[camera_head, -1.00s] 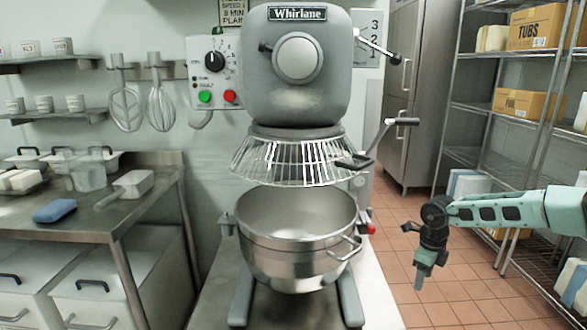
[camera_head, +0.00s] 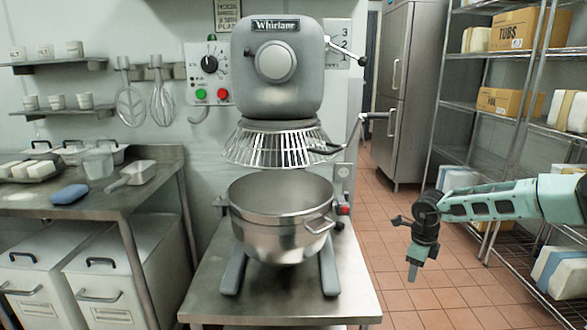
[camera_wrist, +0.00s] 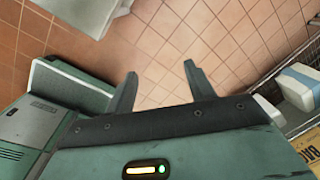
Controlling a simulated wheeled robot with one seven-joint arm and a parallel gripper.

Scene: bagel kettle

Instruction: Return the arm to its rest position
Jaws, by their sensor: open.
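My gripper (camera_head: 414,268) hangs at the end of my teal arm on the right of the head view, fingers pointing down, over bare tiled floor. In the wrist view my gripper (camera_wrist: 158,90) shows two dark fingers spread apart with only floor tiles between them. It is open and empty. It touches nothing and is well clear of the mixer (camera_head: 277,70) to its left.
A steel bowl (camera_head: 281,232) sits under the mixer's wire guard on a steel table (camera_head: 205,293). Wire shelving (camera_head: 500,108) with boxes stands at the right, behind my arm. A counter (camera_head: 165,172) is at the left. Tiled floor (camera_head: 400,300) is free between table and shelving.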

